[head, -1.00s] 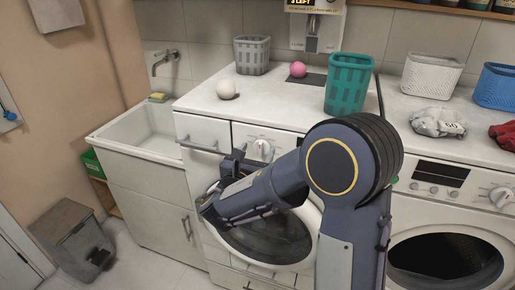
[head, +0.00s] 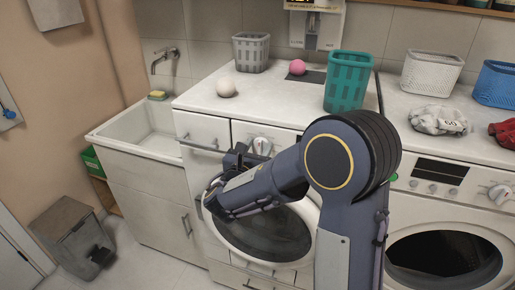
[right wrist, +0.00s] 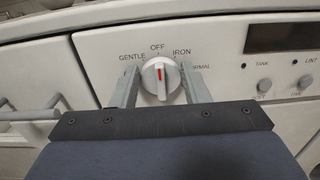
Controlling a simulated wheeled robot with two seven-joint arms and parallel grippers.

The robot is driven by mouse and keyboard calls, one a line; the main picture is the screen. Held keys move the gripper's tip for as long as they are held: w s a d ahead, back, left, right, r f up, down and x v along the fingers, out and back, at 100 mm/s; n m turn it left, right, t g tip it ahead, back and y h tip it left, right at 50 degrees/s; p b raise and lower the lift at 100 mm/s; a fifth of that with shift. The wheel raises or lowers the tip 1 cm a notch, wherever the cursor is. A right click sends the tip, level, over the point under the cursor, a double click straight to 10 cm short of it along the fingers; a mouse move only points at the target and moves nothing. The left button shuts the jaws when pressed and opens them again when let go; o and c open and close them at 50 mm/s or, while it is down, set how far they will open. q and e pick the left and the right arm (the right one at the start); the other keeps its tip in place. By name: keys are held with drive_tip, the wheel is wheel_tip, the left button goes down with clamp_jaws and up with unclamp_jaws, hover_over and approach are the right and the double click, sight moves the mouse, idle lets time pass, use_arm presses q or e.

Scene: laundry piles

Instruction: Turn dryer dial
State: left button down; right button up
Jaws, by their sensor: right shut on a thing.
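The dryer dial (right wrist: 160,76) is a round white knob with a red mark, on the white panel under the labels GENTLE, OFF and IRON and a partly hidden label at right. The red mark points up, near OFF. My right gripper (right wrist: 158,84) has one finger on each side of the dial and is shut on it. In the head view, the dial (head: 261,146) shows at the dryer's upper front, with my right gripper (head: 240,158) at it. The dryer (head: 290,277) has a round door, partly hidden by my right arm. My left gripper is not in view.
A second machine with an open round door (head: 445,255) stands at right. The counter holds a teal basket (head: 347,82), a grey basket (head: 251,53), a white ball (head: 226,88) and a pink ball (head: 297,67). A drawer handle (right wrist: 30,115) lies left of the dial.

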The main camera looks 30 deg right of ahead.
drive_tip(key=shift+f+m+b, duration=0.15)
drive_tip(key=shift+m+b, duration=0.25)
drive_tip(key=shift+b, duration=0.15)
drive_tip(key=m+b, duration=0.4)
drive_tip(key=b, duration=0.2)
drive_tip(key=m+b, duration=0.4)
drive_tip(key=b, duration=0.3)
drive_tip(key=s+f+m+b, duration=0.1)
drive_tip(key=m+b, duration=0.4)
drive_tip(key=b, duration=0.1)
drive_tip(key=shift+d+b, duration=0.35)
drive_tip(key=shift+b, duration=0.05)
drive_tip(key=shift+r+m+b, duration=0.15)
drive_tip(key=shift+m+b, duration=0.85)
drive_tip(key=shift+b, duration=0.1)
drive_tip(key=o, duration=0.9)
drive_tip(key=shift+o, duration=0.2)
